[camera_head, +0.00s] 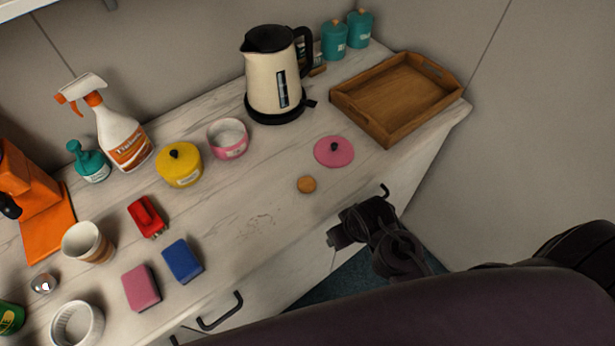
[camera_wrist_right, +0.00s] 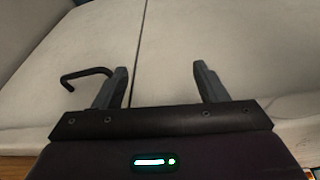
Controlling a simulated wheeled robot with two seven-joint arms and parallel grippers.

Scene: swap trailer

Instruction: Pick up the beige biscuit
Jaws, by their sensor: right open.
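The beige biscuit (camera_head: 307,184) is a small round tan disc. It lies flat on the white counter (camera_head: 275,190), in the middle of the head view, just left of and in front of a pink lid. My right gripper (camera_head: 338,237) is beyond the counter's front edge, in front of the drawers, apart from the biscuit. In the right wrist view the gripper (camera_wrist_right: 160,82) is open with nothing between its fingers. That view faces white drawer fronts and a dark handle, and the biscuit is not in it. My left gripper is not in view.
The pink lid (camera_head: 334,151) lies close to the biscuit. A kettle (camera_head: 274,85), pink bowl (camera_head: 228,139), yellow pot (camera_head: 180,165) and wooden tray (camera_head: 376,125) stand farther back. A blue sponge (camera_head: 183,261) is at the front left. A dark drawer handle (camera_wrist_right: 86,75) is near the right gripper.

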